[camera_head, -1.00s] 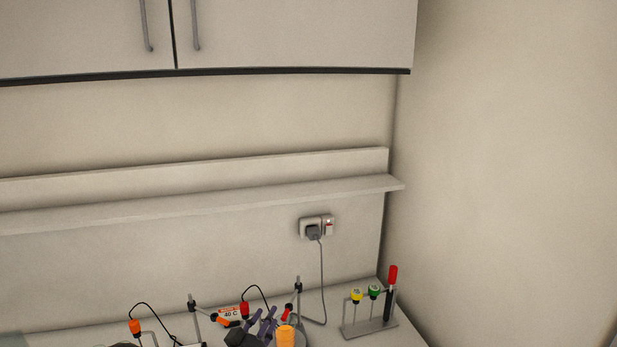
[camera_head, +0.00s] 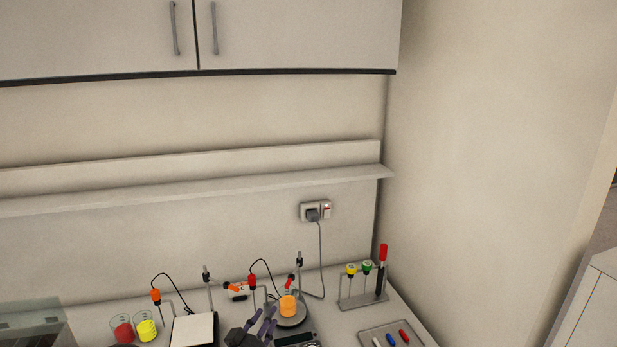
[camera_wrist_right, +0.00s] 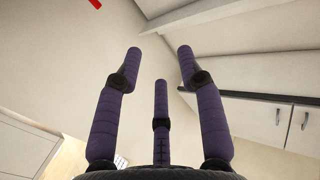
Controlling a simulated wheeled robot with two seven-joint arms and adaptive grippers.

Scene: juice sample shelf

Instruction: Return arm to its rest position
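My right gripper (camera_head: 264,325) shows at the bottom middle of the head view, its purple fingers pointing up in front of the bench. In the right wrist view its three fingers (camera_wrist_right: 160,75) are spread apart with nothing between them, and wall and cupboards lie beyond. In the head view, a beaker of orange liquid (camera_head: 288,306) stands on a round plate just right of the fingers. Whether they touch it cannot be told. My left gripper is not in view.
Beakers of red (camera_head: 123,331) and yellow (camera_head: 147,330) liquid stand at left. A white-topped device (camera_head: 193,330) lies right of them. A rack (camera_head: 362,301) and a tray (camera_head: 372,330) stand at right. The wall shelf (camera_head: 200,192) and cupboards (camera_head: 300,35) are above.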

